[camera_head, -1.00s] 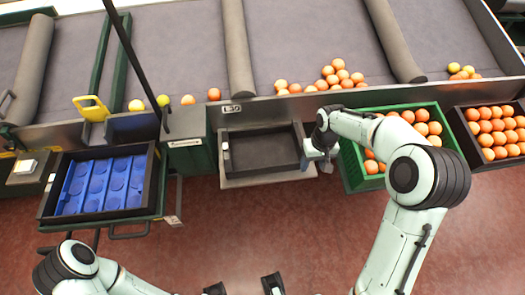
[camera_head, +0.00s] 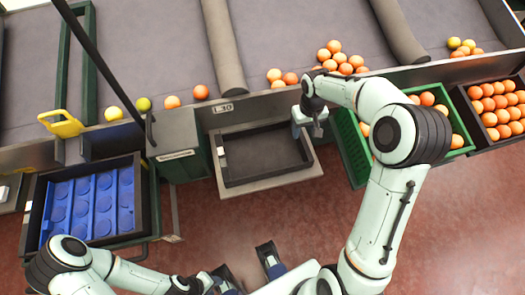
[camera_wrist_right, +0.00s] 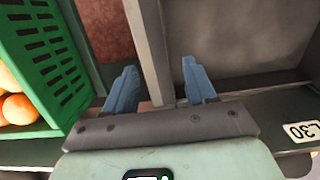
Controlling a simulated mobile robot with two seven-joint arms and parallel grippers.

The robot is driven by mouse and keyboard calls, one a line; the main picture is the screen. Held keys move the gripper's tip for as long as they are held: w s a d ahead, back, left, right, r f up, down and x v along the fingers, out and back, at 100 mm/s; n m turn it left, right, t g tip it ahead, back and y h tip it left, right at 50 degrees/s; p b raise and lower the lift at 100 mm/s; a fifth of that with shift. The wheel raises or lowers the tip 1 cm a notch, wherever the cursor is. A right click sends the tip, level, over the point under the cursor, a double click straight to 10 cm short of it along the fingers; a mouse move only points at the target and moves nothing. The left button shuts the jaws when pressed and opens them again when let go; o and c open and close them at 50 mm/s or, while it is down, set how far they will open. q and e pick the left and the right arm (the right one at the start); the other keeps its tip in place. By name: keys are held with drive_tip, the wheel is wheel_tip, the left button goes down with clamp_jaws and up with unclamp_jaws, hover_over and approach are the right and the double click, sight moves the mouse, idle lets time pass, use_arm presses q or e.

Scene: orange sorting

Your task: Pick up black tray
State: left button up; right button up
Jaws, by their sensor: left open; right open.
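The black tray (camera_head: 262,153) is empty and lies on a grey shelf below the conveyor, in the middle of the head view. My right gripper (camera_head: 309,128) is at its right side, near the far corner. In the right wrist view the open blue fingers (camera_wrist_right: 160,88) stand on either side of the tray's side wall (camera_wrist_right: 148,45), with gaps showing. The tray's bare floor is to the right there. My left gripper (camera_head: 247,265) is open and empty at the bottom of the head view, well short of the tray.
A green crate of oranges (camera_head: 349,150) stands close right of the tray, with a black crate of oranges (camera_head: 463,100) beyond. A blue-lined tray (camera_head: 90,203) and a green cabinet (camera_head: 182,165) are to the left. The conveyor edge (camera_head: 255,103) runs behind.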

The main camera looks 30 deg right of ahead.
sight(302, 138)
drive_tip(key=f, duration=0.6)
drive_tip(key=shift+w+d+f, duration=0.1)
drive_tip(key=shift+w+f, duration=0.1)
drive_tip(key=shift+w, duration=0.1)
drive_tip(key=shift+c, duration=0.3)
clamp_jaws()
